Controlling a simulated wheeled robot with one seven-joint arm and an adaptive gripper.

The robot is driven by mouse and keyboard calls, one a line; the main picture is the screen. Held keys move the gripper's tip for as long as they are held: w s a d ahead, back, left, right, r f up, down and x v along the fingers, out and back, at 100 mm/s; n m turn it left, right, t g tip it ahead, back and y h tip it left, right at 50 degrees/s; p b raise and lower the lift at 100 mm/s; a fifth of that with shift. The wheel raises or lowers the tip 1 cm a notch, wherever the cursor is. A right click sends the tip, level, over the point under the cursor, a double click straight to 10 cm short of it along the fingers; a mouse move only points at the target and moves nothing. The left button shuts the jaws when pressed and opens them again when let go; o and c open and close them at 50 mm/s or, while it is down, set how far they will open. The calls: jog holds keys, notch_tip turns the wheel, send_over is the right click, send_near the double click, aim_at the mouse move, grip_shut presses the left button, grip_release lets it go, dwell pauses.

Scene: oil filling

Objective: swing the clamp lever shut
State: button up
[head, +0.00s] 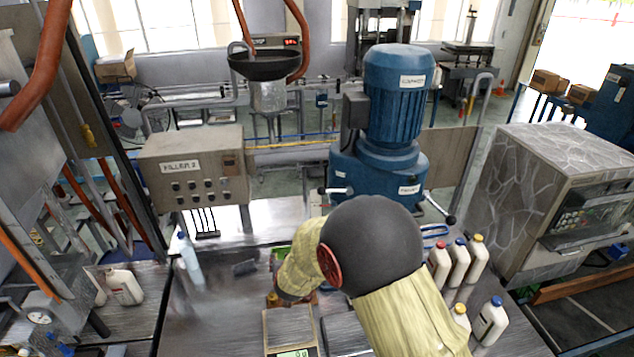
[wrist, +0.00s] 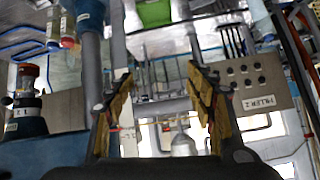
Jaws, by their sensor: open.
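I cannot tell for sure which part is the clamp lever. The blue machine (head: 398,100) has thin handles near its base with dark knobs, one at right (head: 450,219) and one at left (head: 322,190). My gripper (wrist: 160,98) shows in the wrist view with its two yellow-padded fingers apart and nothing visible held between them. In the head view my black and yellow arm covers the front of the machine's base and hides the fingers.
The Filler 2 control box (head: 190,165) stands left of the blue machine; it also shows at right in the wrist view (wrist: 258,90). Several white bottles with coloured caps (head: 459,262) stand right of my arm. A scale (head: 291,333) lies at the front. A clear bottle (head: 190,260) stands left.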

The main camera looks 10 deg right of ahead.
jog(key=w+d+r+m+t+h, duration=0.2)
jog(key=w+d+r+t+h, duration=0.1)
jog(key=w+d+r, duration=0.15)
jog(key=m+t+h, duration=0.1)
jog(key=t+h, duration=0.2)
jog(key=h, duration=0.2)
send_near(323, 193)
jog(key=w, duration=0.2)
jog(key=shift+d+p+x, duration=0.15)
jog(key=shift+p+x, duration=0.45)
jog(key=shift+x, duration=1.4)
jog(key=shift+d+p+x, duration=0.2)
jog(key=shift+p+x, duration=0.35)
jog(key=shift+x, duration=1.45)
jog(key=shift+s+f, duration=0.15)
jog(key=shift+c, duration=1.2)
jog(key=shift+s, duration=0.1)
jog(key=c, duration=0.4)
jog(key=shift+c, duration=0.3)
